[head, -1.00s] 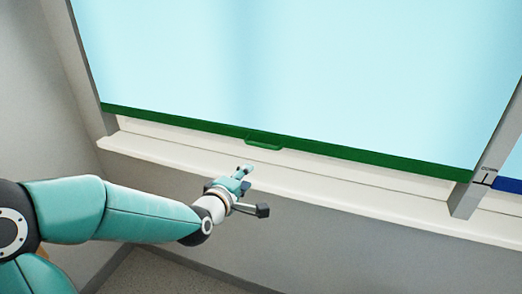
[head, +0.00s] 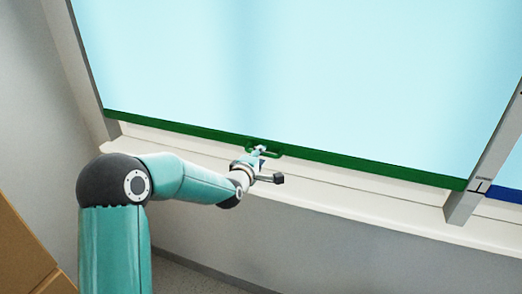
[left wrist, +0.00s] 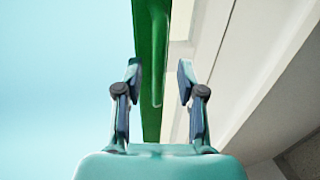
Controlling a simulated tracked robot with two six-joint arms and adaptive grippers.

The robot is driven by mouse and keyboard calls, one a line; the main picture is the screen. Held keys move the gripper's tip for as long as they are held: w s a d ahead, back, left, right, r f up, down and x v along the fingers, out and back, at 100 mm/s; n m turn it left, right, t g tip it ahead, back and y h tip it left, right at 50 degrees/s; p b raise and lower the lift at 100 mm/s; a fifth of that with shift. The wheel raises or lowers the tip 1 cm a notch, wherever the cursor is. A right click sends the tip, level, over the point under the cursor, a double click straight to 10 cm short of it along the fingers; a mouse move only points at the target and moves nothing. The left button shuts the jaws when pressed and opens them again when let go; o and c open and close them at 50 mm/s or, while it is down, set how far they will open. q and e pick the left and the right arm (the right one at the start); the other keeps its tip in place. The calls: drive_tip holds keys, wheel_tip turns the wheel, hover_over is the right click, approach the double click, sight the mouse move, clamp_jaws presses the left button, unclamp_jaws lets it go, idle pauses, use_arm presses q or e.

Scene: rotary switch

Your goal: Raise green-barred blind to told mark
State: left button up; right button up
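The pale blue blind (head: 300,70) is down in the head view, with a green bar (head: 370,168) along its lower edge, just above the white sill. A green handle (head: 278,152) sits at the middle of the bar, partly hidden by my left gripper (head: 260,151). In the left wrist view, my left gripper (left wrist: 158,78) is open, with the green handle (left wrist: 158,60) between its fingers and no clear contact. My right gripper is not in view.
The white sill (head: 340,191) runs below the bar. A second blind with a blue bar (head: 505,193) hangs right of the post. A brown boxy object (head: 22,245) stands at the lower left. The blind's face above the handle is clear.

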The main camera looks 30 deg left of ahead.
use_arm(q)
drive_tip(key=shift+x, duration=1.05)
clamp_jaws()
